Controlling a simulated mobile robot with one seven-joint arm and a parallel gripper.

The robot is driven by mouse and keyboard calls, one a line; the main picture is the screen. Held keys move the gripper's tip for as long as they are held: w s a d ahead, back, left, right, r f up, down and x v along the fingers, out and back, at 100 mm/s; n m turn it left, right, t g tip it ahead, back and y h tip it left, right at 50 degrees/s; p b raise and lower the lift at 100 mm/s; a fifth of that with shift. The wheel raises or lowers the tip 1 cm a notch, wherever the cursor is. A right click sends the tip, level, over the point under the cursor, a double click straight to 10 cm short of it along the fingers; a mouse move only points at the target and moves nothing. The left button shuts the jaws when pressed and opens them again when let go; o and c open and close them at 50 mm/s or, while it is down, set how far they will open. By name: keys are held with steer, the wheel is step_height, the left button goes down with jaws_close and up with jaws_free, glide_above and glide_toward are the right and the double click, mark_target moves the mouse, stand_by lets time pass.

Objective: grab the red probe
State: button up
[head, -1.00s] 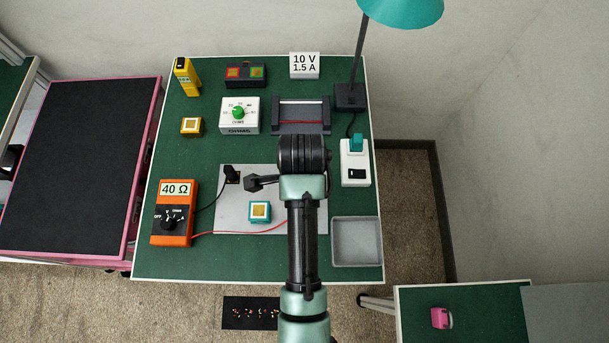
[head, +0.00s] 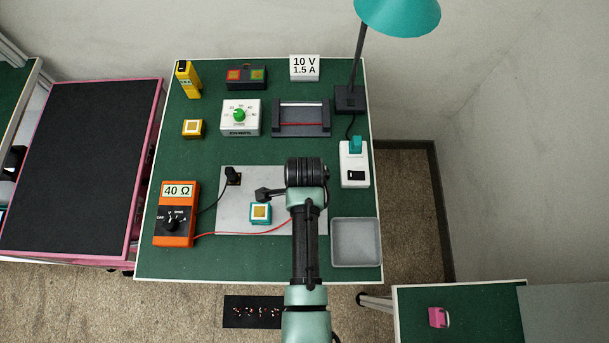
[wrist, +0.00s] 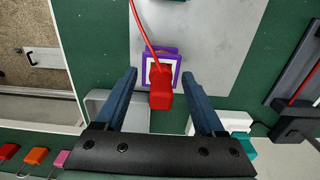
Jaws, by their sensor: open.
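The red probe (wrist: 160,90) shows in the wrist view, with its red lead running up from it. It stands in front of a purple-framed pad with a white inside (wrist: 174,58); whether they touch I cannot tell. My gripper (wrist: 160,72) is open, its two blue fingers on either side of the probe, with gaps to both. In the head view my arm hides the probe and the gripper's fingers. The red lead (head: 258,230) runs there from the orange meter (head: 177,214), reading 40 Ω, and passes behind my arm.
A grey plate (head: 229,215) carries a black probe (head: 232,175) and a teal-framed pad (head: 260,213). A grey tray (head: 355,243) stands to the right. A white switch box (head: 354,165) and a lamp (head: 398,15) are further back right.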

jaws_close()
stand_by(0.4)
